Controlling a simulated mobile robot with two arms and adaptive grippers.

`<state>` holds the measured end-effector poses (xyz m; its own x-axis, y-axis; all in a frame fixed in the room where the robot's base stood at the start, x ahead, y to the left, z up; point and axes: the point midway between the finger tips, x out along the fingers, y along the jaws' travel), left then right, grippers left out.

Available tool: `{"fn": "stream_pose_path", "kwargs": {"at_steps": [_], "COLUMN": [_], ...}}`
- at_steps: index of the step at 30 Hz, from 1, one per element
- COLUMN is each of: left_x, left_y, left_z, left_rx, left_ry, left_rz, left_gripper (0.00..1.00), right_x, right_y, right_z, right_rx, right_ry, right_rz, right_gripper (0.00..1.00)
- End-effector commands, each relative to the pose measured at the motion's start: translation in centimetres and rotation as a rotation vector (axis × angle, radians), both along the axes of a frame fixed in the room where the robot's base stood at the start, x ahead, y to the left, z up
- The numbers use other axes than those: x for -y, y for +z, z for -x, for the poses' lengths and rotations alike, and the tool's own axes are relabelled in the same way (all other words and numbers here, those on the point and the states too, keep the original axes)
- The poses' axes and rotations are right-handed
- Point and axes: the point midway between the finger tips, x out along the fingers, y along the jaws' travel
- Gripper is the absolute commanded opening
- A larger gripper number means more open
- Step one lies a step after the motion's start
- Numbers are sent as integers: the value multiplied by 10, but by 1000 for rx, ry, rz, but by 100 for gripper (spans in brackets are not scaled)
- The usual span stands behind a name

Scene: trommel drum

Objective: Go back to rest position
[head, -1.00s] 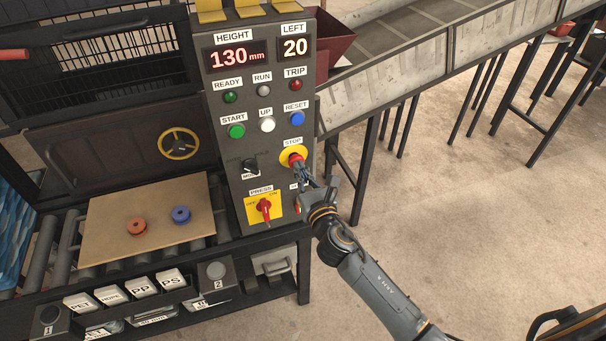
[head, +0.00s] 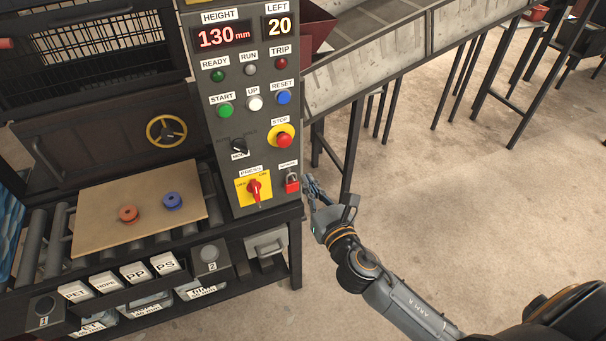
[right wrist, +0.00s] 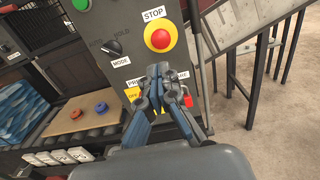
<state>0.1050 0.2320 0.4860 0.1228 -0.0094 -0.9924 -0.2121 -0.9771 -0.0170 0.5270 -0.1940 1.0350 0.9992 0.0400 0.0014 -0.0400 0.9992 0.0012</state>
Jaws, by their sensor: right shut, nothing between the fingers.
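My right gripper (head: 312,190) is shut and empty. In the head view it hangs in front of the control panel's lower right edge, apart from the red STOP button (head: 283,139) on its yellow plate. In the right wrist view the closed fingers (right wrist: 157,78) point toward the panel, below the STOP button (right wrist: 160,38), and hide part of the yellow PRESS plate. My left gripper is not in view.
The control panel (head: 238,115) carries a red PRESS switch (head: 254,189) and a red padlock (head: 292,183). A board (head: 100,215) with an orange disc (head: 128,214) and a blue disc (head: 172,201) lies on rollers. A conveyor (head: 390,60) runs behind.

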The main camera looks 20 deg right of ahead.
Motion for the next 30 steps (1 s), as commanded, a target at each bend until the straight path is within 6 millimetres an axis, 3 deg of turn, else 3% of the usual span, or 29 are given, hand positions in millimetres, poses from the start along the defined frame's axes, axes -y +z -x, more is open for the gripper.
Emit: {"fn": "stream_pose_path", "kwargs": {"at_steps": [9,19,22,26,30], "left_x": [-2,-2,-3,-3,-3], "left_y": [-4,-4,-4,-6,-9], "left_z": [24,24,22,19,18], "left_rx": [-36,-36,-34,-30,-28], "left_ry": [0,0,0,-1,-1], "left_rz": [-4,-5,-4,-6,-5], "left_gripper": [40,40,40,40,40], "right_x": [1,1,2,8,23], "right_y": [1,0,-8,-57,-155], "right_z": [10,9,9,7,18], "right_rx": [0,0,-17,-120,-315], "right_ry": [-1,-1,-3,-26,-117], "right_rz": [1,1,-20,-160,-466], "right_gripper": [0,0,0,0,0]}}
